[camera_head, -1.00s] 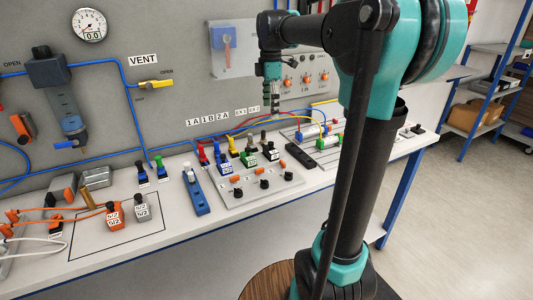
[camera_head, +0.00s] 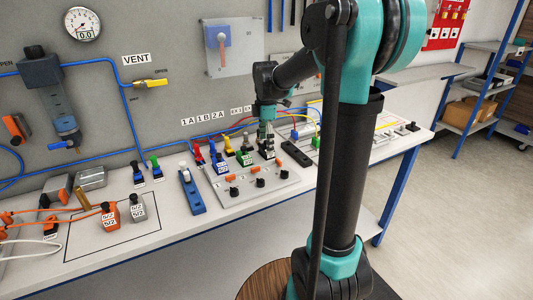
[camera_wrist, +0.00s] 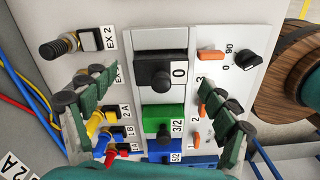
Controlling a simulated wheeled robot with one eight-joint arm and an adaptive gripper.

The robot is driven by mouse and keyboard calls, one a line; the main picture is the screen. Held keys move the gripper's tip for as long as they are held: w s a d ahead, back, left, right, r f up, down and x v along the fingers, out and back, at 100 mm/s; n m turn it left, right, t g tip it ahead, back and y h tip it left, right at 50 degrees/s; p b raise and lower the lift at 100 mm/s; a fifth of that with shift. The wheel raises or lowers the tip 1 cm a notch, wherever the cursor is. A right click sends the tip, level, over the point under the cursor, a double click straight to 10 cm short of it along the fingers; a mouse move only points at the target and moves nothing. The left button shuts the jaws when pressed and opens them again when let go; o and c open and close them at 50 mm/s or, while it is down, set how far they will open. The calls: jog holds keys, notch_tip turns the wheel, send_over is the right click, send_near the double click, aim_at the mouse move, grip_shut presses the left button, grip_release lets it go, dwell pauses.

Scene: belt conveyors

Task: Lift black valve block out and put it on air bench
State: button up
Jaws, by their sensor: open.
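The black valve block (camera_wrist: 160,40) sits in the grey valve panel (camera_wrist: 229,21) in the wrist view, with a dark round knob on it and a "0" label beside it. In the head view the black block (camera_head: 268,152) is right of the green block, partly hidden by my gripper. My gripper (camera_wrist: 148,82) is open and empty. Its two fingers are spread to the left and right of the row of blocks, apart from the black block. In the head view my gripper (camera_head: 266,131) points down just above the black block. The air bench (camera_head: 166,222) is the long white-topped table.
A green block (camera_wrist: 163,121) labelled 3/2 and a blue block (camera_wrist: 160,158) sit beside the black one. Coloured tube fittings (camera_wrist: 103,120) and orange switches (camera_wrist: 206,55) flank the row. Orange (camera_head: 110,219) and grey (camera_head: 137,212) blocks stand in a black outline on the bench.

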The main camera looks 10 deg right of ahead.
aim_at(266, 141)
jog(key=shift+f, duration=0.4)
jog(key=shift+c, duration=0.2)
jog(key=c, duration=1.3)
jog(key=shift+r, duration=0.1)
notch_tip(266, 141, up, 24)
jog(key=shift+f, duration=0.1)
dwell(0.3)
